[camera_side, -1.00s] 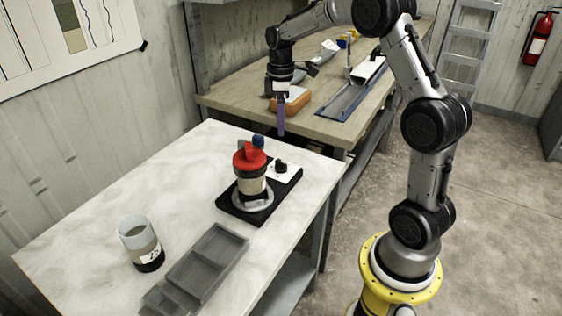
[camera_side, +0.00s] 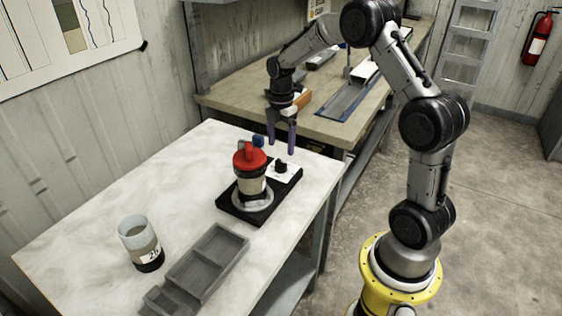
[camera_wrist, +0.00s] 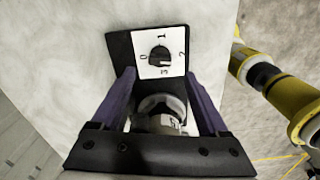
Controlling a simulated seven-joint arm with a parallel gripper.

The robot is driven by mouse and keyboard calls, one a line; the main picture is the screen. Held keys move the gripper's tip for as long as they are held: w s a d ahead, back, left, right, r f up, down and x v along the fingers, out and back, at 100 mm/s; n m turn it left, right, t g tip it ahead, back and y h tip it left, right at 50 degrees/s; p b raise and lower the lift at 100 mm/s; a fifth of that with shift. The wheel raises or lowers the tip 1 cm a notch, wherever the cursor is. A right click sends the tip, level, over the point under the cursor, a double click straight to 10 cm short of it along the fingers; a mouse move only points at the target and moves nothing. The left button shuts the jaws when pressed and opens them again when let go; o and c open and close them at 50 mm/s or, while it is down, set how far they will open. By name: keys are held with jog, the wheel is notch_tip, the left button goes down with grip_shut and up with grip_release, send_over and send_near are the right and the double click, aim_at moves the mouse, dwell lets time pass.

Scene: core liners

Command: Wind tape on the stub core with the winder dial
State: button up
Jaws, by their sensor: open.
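The winder has a black base (camera_side: 229,205) on the white-topped table. The stub core (camera_side: 250,184), pale with dark bands, stands upright on it under a red top piece (camera_side: 249,156). The winder dial (camera_side: 281,167) is a black knob on a white plate at the base's far right. In the wrist view, the dial (camera_wrist: 158,57) is ringed by the numbers 0 to 3; I cannot tell its setting surely. My gripper (camera_side: 283,148) is open and empty, its purple fingers pointing down above the dial. In the wrist view my gripper (camera_wrist: 159,74) has fingertips either side of the dial, apart from it.
A clear liner (camera_side: 141,243) with a label stands at the table's front left. A grey compartment tray (camera_side: 208,262) lies in front of the winder. A wooden bench (camera_side: 228,96) with a blue tray (camera_side: 345,101) is behind. The table's left part is clear.

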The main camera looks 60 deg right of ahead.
aim_at(281, 161)
notch_tip(281, 161, down, 7)
jog(key=shift+f, duration=0.15)
dwell(0.4)
grip_shut()
